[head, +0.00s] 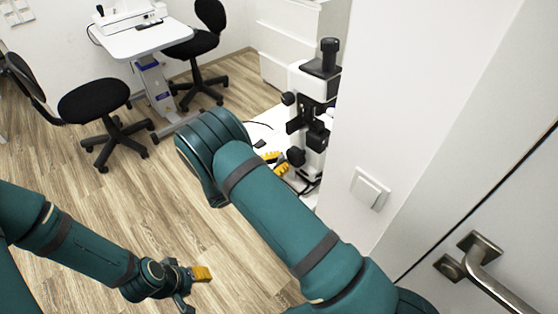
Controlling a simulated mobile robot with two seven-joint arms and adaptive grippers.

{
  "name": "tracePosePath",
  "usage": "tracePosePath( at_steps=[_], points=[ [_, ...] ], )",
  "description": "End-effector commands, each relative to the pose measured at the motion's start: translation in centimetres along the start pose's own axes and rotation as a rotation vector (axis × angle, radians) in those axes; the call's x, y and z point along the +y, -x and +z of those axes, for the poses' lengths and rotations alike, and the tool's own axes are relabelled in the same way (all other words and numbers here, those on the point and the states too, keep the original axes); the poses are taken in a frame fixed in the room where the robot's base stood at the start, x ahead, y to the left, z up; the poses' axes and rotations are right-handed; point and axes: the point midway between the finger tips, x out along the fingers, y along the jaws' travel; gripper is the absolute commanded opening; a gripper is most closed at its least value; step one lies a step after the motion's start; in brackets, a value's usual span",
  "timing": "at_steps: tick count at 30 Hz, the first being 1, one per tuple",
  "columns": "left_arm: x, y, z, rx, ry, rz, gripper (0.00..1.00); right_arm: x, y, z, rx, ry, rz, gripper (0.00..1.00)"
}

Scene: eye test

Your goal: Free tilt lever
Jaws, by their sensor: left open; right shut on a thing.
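A white and black eye instrument (314,100) stands upright on a white table (264,126), left of the wall edge. Dark knobs show on its side, but I cannot pick out a tilt lever for certain. My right gripper (275,163) shows by its yellow fingertips at the instrument's lower left, next to a dark knob (295,157). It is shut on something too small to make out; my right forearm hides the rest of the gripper. My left gripper (192,288), with a yellow fingertip, is open and empty above the floor at the lower left, far from the instrument.
Black swivel chairs (94,102) and a white table (140,38) with a device stand at the back left. A white drawer cabinet (288,38) is behind the instrument. A wall with a switch (370,188) and a door handle (480,262) bound the right. The wooden floor (110,205) is open.

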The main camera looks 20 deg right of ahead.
Motion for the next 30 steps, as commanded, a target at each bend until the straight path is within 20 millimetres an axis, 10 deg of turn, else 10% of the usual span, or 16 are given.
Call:
tracePosePath(
  at_steps=[6,9,20,30],
  points=[
    [0.0,0.0,0.0,-0.001,0.0,0.0,0.47,-0.1,0.4,0.0,-0.003,-0.002,-0.005,0.0],
    [0.0,0.0,0.0,0.0,0.0,0.0,0.47,-0.1,0.3,0.0,-0.003,-0.002,-0.005,0.3],
    [0.0,0.0,0.0,0.0,0.0,0.0,0.47,-0.1,0.5,0.0,-0.002,-0.003,-0.004,0.3],
    [0.0,0.0,0.0,0.0,0.0,0.0,0.47,-0.1,6.3,0.0,-0.004,-0.004,-0.007,0.3]
  ],
)
